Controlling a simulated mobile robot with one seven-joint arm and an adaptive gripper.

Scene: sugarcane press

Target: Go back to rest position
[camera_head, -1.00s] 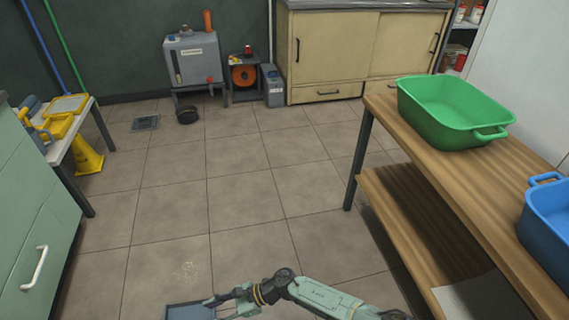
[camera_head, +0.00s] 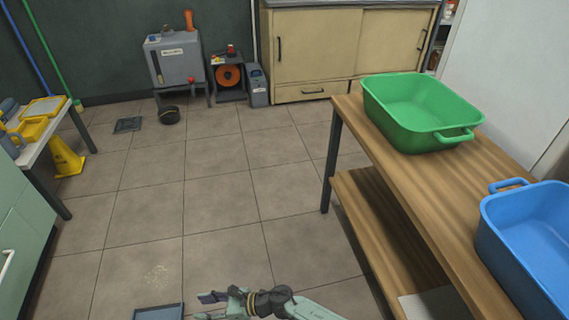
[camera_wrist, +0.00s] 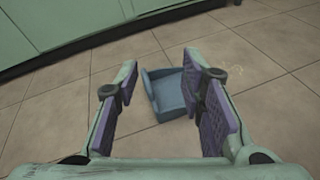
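My gripper (camera_wrist: 163,105) is open in the wrist view, with its two purple-padded fingers well apart and nothing between them. It also shows at the bottom edge of the head view (camera_head: 218,306), low over the tiled floor, partly cut off by the frame. A blue-grey scoop-like object (camera_wrist: 168,92) is seen past the fingers in the wrist view, apart from them. A blue-grey piece (camera_head: 158,312) at the bottom edge of the head view looks like the same object; most of it is out of frame.
A wooden table (camera_head: 385,150) on the right bears a green basin (camera_head: 412,115) and a blue basin (camera_head: 535,235). Green cabinets (camera_head: 22,215) and a small side table (camera_head: 50,125) with yellow items stand left. A grey machine (camera_head: 175,60) stands at the back.

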